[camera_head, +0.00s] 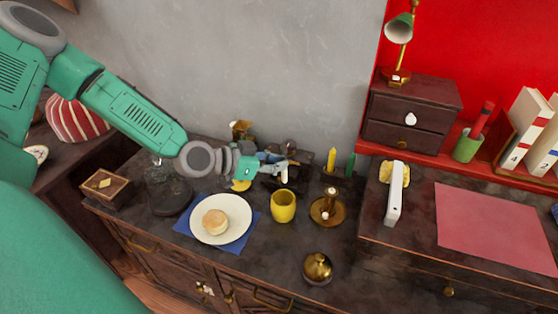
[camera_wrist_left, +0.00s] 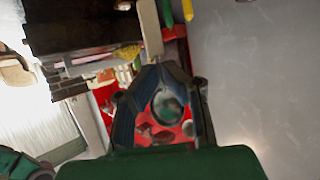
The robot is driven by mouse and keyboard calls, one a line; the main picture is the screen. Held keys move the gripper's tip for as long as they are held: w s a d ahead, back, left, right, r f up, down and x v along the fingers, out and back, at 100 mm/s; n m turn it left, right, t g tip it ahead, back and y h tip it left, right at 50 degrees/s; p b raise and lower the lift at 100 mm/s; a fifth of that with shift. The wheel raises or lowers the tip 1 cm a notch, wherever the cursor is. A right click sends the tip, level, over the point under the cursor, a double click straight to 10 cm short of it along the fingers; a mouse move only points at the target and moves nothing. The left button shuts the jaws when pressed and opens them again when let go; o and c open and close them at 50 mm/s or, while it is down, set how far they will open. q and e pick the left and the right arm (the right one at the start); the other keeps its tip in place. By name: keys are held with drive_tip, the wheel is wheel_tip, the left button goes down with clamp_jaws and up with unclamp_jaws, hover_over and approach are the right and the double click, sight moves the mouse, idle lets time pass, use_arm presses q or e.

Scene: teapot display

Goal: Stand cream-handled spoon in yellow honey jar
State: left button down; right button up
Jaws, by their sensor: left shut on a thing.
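My left gripper (camera_head: 277,162) reaches in from the left above the back of the dark cabinet top. It is shut on the cream-handled spoon (camera_head: 284,176), whose pale end shows just below the fingertips. In the left wrist view the cream handle (camera_wrist_left: 149,28) rises from the fingertips (camera_wrist_left: 162,68). The spoon's bowl cannot be made out. The yellow honey jar (camera_head: 283,207) stands upright below and in front of the gripper, and the spoon is apart from it. My right gripper is not in view.
A white plate (camera_head: 237,232) with a bun (camera_head: 215,222) lies on a blue napkin left of the jar. A brass candle holder (camera_head: 327,212) stands close to its right. A brass-lidded pot (camera_head: 317,267) is in front. A dark glass-domed stand (camera_head: 169,196) is left.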

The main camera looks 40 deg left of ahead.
use_arm(q)
wheel_tip(320, 180, down, 11)
drive_tip(key=b, duration=0.9)
drive_tip(key=c, duration=1.6)
unclamp_jaws()
drive_tip(key=shift+a+r, duration=0.1)
drive_tip(key=shift+a, duration=0.05)
drive_tip(key=shift+v, duration=5.85)
